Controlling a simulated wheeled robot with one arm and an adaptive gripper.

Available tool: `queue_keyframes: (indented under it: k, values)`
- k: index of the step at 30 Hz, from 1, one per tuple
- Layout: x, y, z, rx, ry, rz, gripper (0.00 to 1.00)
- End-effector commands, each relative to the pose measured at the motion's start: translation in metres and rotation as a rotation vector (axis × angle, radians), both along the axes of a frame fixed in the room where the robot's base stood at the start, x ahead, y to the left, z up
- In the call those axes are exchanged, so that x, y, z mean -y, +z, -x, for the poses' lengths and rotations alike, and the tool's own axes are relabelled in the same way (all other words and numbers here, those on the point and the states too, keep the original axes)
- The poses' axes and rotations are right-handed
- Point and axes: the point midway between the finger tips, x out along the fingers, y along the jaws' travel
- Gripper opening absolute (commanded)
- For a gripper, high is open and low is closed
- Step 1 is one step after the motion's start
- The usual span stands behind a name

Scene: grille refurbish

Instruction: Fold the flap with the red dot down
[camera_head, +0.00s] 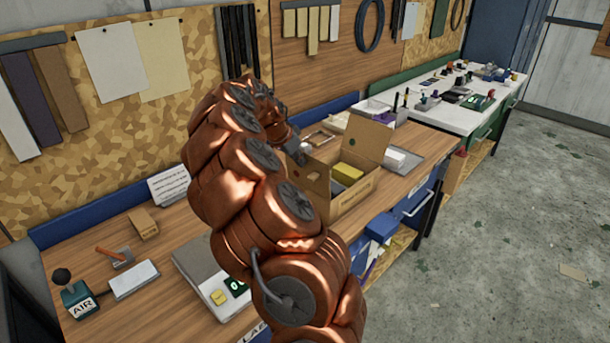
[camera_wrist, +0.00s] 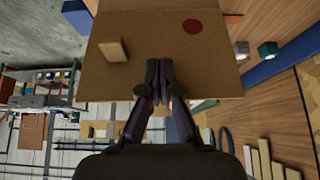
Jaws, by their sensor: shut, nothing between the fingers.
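An open cardboard box (camera_head: 350,199) stands on the wooden bench, partly behind my arm. A flap with a green dot (camera_head: 369,136) stands raised at its far right. In the wrist view a brown cardboard panel, the flap with the red dot (camera_wrist: 215,60), fills the upper middle; its red dot is near the upper right. A small tan tab or block (camera_wrist: 113,49) shows on its left. My gripper (camera_wrist: 159,64) is shut and empty, with its fingertips over the panel; I cannot tell whether they touch.
A yellow block (camera_head: 347,173) is in the box. White items (camera_head: 400,160) lie to the right of the box. A grey scale-like device (camera_head: 205,270), a small carton (camera_head: 143,223) and an AIR box (camera_head: 79,299) are at the left of the bench.

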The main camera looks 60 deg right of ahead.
Motion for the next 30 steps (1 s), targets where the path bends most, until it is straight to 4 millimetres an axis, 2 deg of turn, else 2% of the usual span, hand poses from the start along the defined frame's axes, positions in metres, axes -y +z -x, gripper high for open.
queue_keyframes:
  k: [14,30]
  values:
    - [0.005,0.001,0.002,-0.001,-0.001,0.000,0.00]
    - [0.033,0.003,0.009,0.001,0.000,0.001,0.00]
